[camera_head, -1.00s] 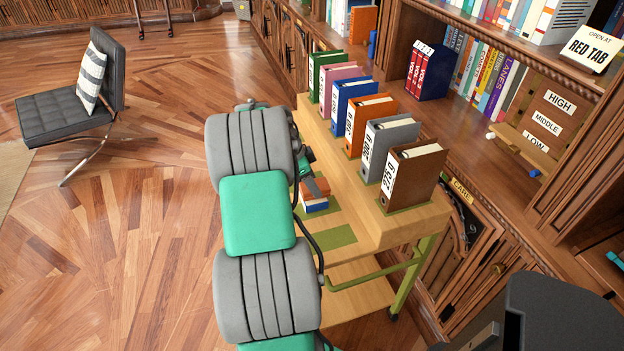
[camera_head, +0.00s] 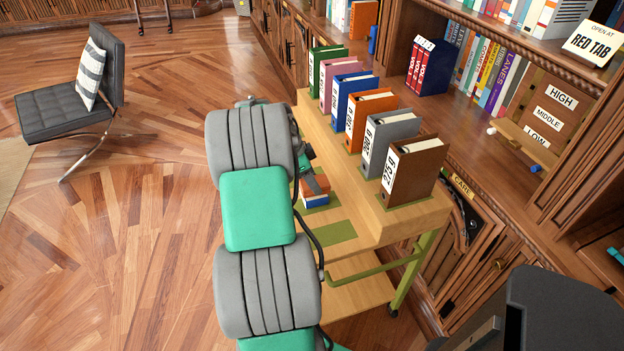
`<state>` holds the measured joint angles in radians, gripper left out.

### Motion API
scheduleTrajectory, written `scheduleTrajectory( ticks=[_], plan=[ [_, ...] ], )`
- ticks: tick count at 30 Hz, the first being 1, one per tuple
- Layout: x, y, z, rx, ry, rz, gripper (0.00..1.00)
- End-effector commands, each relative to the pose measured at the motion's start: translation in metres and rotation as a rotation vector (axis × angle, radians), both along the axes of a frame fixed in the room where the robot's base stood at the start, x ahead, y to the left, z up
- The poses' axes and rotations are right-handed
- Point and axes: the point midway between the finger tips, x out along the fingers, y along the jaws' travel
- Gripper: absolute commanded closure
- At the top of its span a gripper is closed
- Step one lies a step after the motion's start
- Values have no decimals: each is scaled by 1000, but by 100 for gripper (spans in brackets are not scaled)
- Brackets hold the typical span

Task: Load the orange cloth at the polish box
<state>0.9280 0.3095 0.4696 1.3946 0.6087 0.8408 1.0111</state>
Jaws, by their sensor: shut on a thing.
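My arm covers much of the cart's left side, and my gripper (camera_head: 309,170) shows only in part beyond it. A small orange cloth (camera_head: 319,183) shows at the gripper, which is shut on it. Just beneath it is a small box with a white band and a blue lower part (camera_head: 316,200), probably the polish box. It sits on a green patch of the cart's lower left ledge. The cloth appears to be on or just above the box top; I cannot tell if they touch. The fingertips are mostly hidden.
A wooden cart (camera_head: 400,226) carries a row of several upright binders on its raised right part, the brown binder (camera_head: 412,172) nearest. A bare green patch (camera_head: 334,232) lies in front of the box. Bookshelves (camera_head: 480,130) stand close on the right. Open floor (camera_head: 130,240) lies left.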

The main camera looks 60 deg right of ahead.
Motion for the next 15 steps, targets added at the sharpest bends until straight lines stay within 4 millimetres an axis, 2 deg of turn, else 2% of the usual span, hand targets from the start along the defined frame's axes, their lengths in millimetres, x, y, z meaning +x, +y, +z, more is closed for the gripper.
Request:
scheduleTrajectory(
  ticks=[15],
  plan=[
    [0, 0, -7, 0, 0, 0, 79]
  ],
)
